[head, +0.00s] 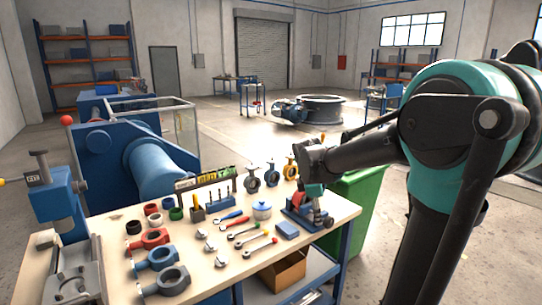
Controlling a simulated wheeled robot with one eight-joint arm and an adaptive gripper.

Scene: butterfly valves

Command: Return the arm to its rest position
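My arm comes in from the right edge, with a large teal joint and dark links. Its black forearm reaches left over the far right corner of the workbench (345,212). My gripper (318,212) seems to point down at the end of the wrist, close to a small blue fixture (294,214) on the bench. It is small and partly merged with the fixture, so I cannot tell whether it is open, touches the fixture or holds anything.
Butterfly valves (252,179) stand at the bench's back edge. A blue press (58,195) stands left, a green bin (362,200) behind my forearm. Open floor lies beyond.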

